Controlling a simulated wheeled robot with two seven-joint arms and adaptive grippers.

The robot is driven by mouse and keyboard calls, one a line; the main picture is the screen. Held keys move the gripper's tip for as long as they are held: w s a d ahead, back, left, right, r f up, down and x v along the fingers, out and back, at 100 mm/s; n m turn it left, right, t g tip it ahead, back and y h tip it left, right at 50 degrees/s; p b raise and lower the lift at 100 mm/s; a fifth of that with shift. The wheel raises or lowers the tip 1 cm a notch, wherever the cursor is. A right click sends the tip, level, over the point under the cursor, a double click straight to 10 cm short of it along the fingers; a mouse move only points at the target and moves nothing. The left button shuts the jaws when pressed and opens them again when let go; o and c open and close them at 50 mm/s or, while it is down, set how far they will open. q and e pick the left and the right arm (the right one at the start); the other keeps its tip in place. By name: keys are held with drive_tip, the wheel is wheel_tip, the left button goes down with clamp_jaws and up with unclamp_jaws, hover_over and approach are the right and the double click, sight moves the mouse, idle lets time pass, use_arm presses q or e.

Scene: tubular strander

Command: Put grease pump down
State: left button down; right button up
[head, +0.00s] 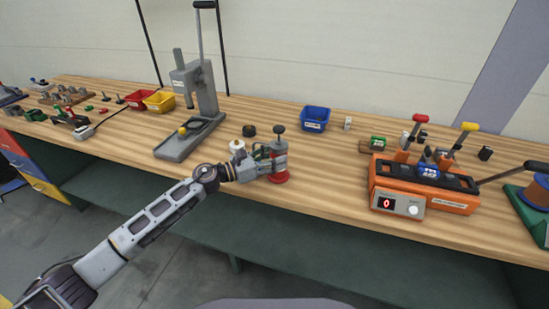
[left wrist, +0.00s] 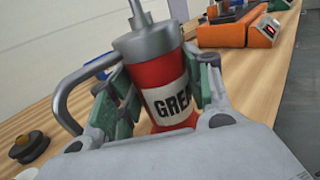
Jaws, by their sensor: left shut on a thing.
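The grease pump (head: 279,160) is a red cylinder with a grey metal cap, a plunger rod with a dark knob, and a white label. It is upright at the front middle of the wooden workbench, its red base at or very near the bench top; I cannot tell if it touches. My left gripper (head: 268,164) is shut on it from the left. In the left wrist view the grease pump (left wrist: 164,85) fills the middle, with the green-padded fingers of the left gripper (left wrist: 160,100) on both sides and a curved grey spout at left. My right gripper is not in view.
The workbench (head: 330,170) has free wood right of the pump. A grey lever press (head: 195,95) stands behind left, a blue bin (head: 315,118) behind right, and an orange machine (head: 420,185) farther right. A white spool (head: 237,147) and dark round part (head: 249,130) are close by.

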use_arm(q)
drive_tip(key=shift+r, duration=0.1)
drive_tip(key=c, duration=1)
unclamp_jaws()
drive_tip(key=o, duration=0.4)
drive_tip(key=shift+c, duration=0.2)
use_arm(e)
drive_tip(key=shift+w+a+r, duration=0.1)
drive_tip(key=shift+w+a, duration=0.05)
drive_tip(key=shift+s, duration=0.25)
use_arm(q)
drive_tip(key=shift+s+a, duration=0.15)
drive_tip(key=shift+a, duration=0.2)
drive_tip(key=shift+s+a, duration=0.15)
drive_tip(key=shift+a, duration=0.15)
drive_tip(key=b+v, duration=0.1)
drive_tip(key=v, duration=0.6)
drive_tip(key=shift+s+a, duration=0.2)
drive_tip(key=shift+a, duration=0.15)
drive_tip(key=shift+v, duration=1.4)
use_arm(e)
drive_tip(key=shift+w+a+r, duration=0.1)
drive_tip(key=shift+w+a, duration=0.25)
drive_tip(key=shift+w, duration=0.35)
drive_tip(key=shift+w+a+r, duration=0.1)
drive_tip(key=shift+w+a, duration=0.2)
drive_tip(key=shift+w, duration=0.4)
